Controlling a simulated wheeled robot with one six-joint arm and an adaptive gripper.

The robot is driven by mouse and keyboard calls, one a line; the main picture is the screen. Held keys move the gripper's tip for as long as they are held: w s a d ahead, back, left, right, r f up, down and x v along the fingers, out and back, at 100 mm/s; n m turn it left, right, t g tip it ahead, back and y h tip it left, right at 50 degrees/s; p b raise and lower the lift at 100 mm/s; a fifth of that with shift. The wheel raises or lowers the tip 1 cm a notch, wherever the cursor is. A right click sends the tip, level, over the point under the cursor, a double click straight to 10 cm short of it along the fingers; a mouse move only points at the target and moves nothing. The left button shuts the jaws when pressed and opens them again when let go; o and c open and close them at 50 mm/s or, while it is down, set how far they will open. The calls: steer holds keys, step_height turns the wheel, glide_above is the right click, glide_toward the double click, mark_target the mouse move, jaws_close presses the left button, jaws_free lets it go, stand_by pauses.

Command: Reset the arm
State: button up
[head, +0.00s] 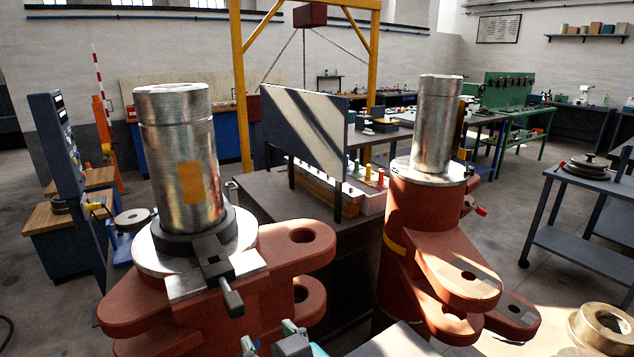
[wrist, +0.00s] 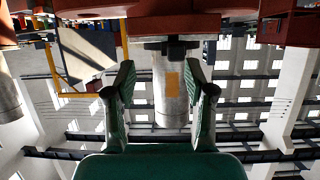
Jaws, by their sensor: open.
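My gripper (head: 270,338) shows only in part at the bottom edge of the head view, in front of the red section bender. In the wrist view my gripper (wrist: 159,70) has its two green-padded fingers spread apart and holds nothing. The wrist picture is upside down. A steel cylinder with an orange patch (wrist: 172,95) appears between the fingers, with a gap on each side. In the head view this cylinder (head: 178,130) stands upright on the left red bracket (head: 290,240), with a dark collar and clamp block (head: 215,265) at its foot. The rest of my arm is mostly hidden.
A second steel cylinder (head: 437,125) stands on the right red bracket (head: 450,265). A tilted panel (head: 305,125) stands behind, between them. A grey cart (head: 580,220) and a brass ring (head: 605,325) are at right. A control pedestal (head: 57,145) stands at left. Open floor shows at right.

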steer(key=s+d+f+m+t+h, duration=0.15)
steer(key=s+d+f, duration=0.25)
steer(key=d+f, duration=0.55)
steer(key=s+d+f+m+t+h, duration=0.15)
steer(key=s+d+f, duration=0.45)
steer(key=f, duration=0.6)
steer(key=s+d+f+m+h, duration=0.1)
steer(key=s+d, duration=0.4)
steer(key=s, duration=0.7)
steer(key=s+d+f+m+h, duration=0.1)
steer(key=s+d, duration=0.4)
steer(key=s, duration=0.6)
steer(key=shift+s+d+f+m+h, duration=0.2)
steer(key=shift+s+f+m+h, duration=0.3)
steer(key=shift+h, duration=0.6)
steer(key=shift+w+r, duration=0.15)
steer(key=shift+r, duration=0.05)
